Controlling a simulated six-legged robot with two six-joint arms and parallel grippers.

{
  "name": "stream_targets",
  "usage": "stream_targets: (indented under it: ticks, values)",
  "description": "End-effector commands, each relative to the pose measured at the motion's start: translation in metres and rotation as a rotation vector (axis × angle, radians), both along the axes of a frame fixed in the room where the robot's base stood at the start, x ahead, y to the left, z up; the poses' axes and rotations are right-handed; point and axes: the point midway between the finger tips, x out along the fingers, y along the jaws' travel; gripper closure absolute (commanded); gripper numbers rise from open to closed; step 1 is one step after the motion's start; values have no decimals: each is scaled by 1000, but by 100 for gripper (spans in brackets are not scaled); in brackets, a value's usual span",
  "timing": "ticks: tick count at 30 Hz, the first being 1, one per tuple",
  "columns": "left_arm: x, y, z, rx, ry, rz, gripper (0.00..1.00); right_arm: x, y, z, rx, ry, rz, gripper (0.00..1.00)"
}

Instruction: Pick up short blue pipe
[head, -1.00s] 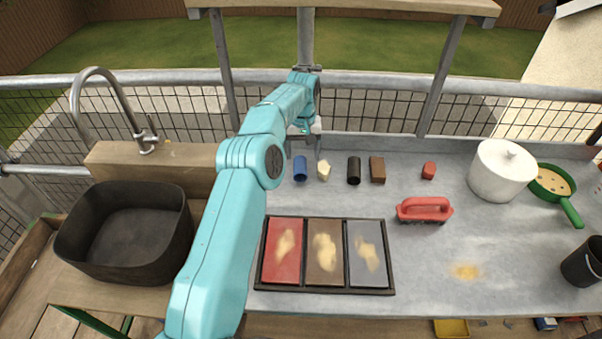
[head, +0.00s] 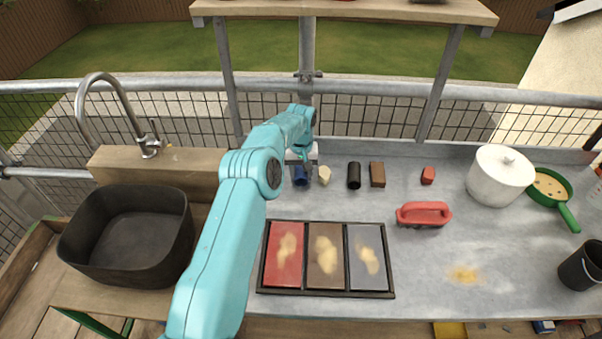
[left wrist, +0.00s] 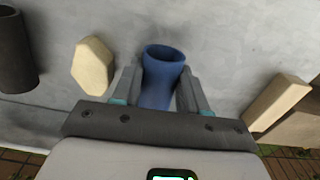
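The short blue pipe (head: 301,176) is on the grey worktop, at the left of a row of small pieces. In the left wrist view the pipe (left wrist: 164,76) sits between the two fingers, its open end towards the top of the picture. My left gripper (left wrist: 163,85) is around the pipe, with a finger close against each side, and looks shut on it. In the head view my left arm partly covers this gripper (head: 301,163). I cannot tell whether the pipe is clear of the worktop. My right gripper is not in view.
A cream piece (head: 324,175) stands just right of the pipe, then a black pipe (head: 354,175) and a brown block (head: 377,174). A tray (head: 325,293) with three coloured tiles lies in front. A red brush (head: 424,213) and white pot (head: 500,175) are right. A railing (head: 400,88) runs behind.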

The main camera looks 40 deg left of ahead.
Motion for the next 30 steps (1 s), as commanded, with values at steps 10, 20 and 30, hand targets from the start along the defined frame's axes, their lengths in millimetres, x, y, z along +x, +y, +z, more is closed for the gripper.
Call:
stream_targets:
  ticks: [10, 20, 30]
  values:
    - [0, 0, 2, 1, -1, 0, 86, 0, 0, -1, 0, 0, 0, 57]
    - [1, 0, 54, 2, -6, 0, 86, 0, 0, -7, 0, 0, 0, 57]
    - [1, 0, 169, 1, -3, 0, 86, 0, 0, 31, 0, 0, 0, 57]
